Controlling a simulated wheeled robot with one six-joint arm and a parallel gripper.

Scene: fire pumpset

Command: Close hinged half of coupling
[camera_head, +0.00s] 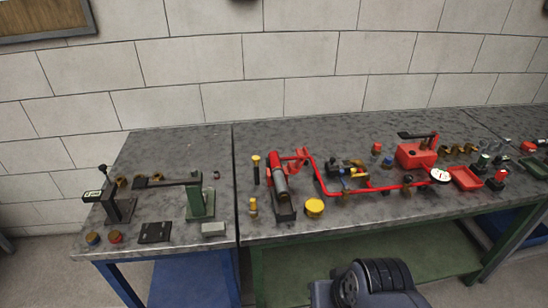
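No coupling can be picked out for certain at this size. Small brass ring-like parts (458,149) stand at the back right of the middle table, beside the red pump body (415,155). Another brass and dark assembly (350,170) lies within the loop of the red pipe (345,193). Whether any of these has a hinged half, open or closed, is too small to tell. My gripper is not in view.
The left table (165,140) and middle table (265,134) stand against a block wall. A green upright block (201,203), a red cylinder (278,174), a yellow cap (314,207) and a white gauge (441,175) stand on them. Bare room shows along the back of the left table.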

